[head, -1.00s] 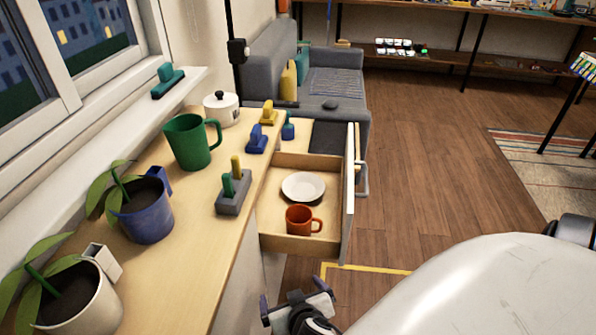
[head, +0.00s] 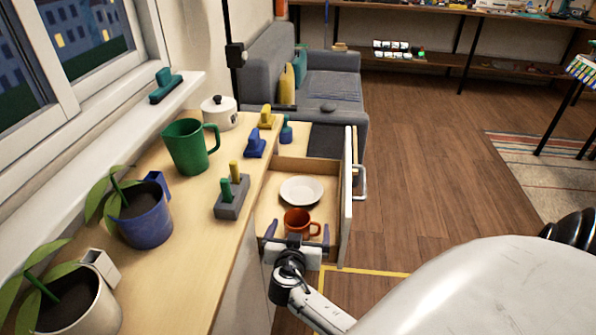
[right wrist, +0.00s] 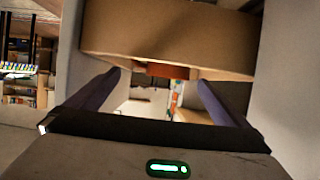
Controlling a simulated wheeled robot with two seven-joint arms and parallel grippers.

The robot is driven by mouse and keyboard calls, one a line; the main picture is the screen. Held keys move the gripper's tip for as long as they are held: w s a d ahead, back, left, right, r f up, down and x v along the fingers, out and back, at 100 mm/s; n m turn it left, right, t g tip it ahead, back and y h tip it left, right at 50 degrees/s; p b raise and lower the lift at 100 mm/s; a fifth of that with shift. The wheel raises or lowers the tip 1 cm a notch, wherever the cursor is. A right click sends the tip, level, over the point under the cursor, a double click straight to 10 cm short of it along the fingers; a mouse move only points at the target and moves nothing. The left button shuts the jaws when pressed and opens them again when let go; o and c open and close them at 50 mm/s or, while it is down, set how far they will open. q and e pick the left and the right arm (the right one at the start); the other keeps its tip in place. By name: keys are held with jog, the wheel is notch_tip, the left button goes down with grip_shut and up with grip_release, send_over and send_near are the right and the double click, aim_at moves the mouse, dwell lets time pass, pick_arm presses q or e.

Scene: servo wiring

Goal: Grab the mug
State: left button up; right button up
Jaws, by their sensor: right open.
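An orange-red mug (head: 297,220) stands upright in the open drawer (head: 262,215), its handle to the right. A larger green mug (head: 187,147) stands on the wooden counter to the left. My right gripper (head: 298,230) is open at the near end of the drawer, its fingers spread to either side of the orange mug's near side; I cannot tell whether they touch it. In the right wrist view, an orange patch (right wrist: 167,70), likely this mug, shows between the fingertips (right wrist: 160,76), partly hidden by a wooden panel (right wrist: 170,35). My left gripper is not in view.
A white plate (head: 302,190) lies behind the orange mug in the drawer. The drawer front (head: 347,200) stands up on the right. A grey block with pegs (head: 232,197), potted plants (head: 145,225) and a white pot (head: 219,112) stand on the counter. Floor lies open to the right.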

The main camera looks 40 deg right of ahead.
aim_at(303, 214)
jog(key=x, duration=0.3)
jog(key=shift+w+d+f+b, duration=0.15)
jog(key=shift+w+b, duration=0.15)
jog(key=shift+b, duration=0.05)
jog(key=c, duration=1.7)
